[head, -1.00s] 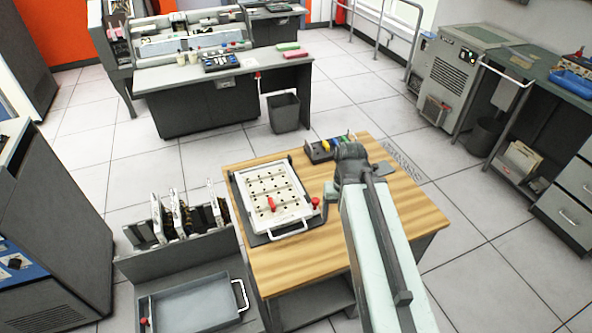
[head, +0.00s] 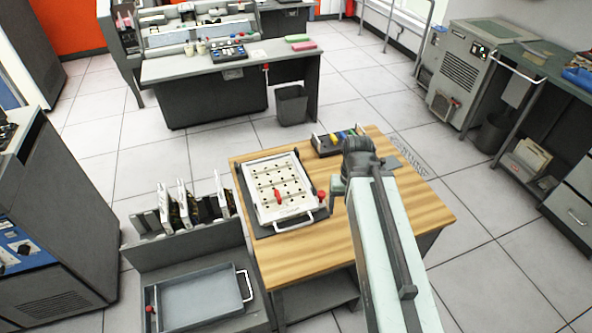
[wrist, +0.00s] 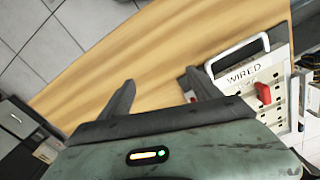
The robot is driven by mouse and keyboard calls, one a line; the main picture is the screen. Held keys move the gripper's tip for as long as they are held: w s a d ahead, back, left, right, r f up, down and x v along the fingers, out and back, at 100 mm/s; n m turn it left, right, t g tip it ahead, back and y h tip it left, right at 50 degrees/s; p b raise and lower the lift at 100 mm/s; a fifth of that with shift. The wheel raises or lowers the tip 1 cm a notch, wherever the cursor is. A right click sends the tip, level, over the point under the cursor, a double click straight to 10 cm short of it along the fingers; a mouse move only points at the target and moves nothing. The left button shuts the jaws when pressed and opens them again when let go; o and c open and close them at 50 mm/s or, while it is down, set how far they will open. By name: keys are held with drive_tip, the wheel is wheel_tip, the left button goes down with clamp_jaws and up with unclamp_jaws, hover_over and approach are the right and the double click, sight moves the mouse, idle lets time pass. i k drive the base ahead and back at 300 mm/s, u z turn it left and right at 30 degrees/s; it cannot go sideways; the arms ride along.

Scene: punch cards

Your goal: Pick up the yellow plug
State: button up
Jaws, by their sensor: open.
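The yellow plug (head: 339,138) is small and sits in a dark holder (head: 324,147) at the back edge of the wooden table, beside blue and green plugs. It is partly hard to make out and is not seen in the wrist view. My gripper (head: 336,192) is over the table, in front of the holder and to the right of the white board; my arm hides part of it. In the wrist view my gripper (wrist: 162,82) has its two fingers spread, with only bare wood showing between them.
A white wired board (head: 290,206) with a red plug (head: 277,196) and a handle lies left of my gripper. The wooden tabletop (head: 410,215) is clear to the right. A rack of cards and a grey tray (head: 200,302) stand left of the table.

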sight(332, 137)
drive_tip(key=u, duration=3.55)
drive_tip(key=k, duration=2.05)
drive_tip(key=z, duration=0.7)
drive_tip(key=i, duration=1)
drive_tip(key=u, duration=0.05)
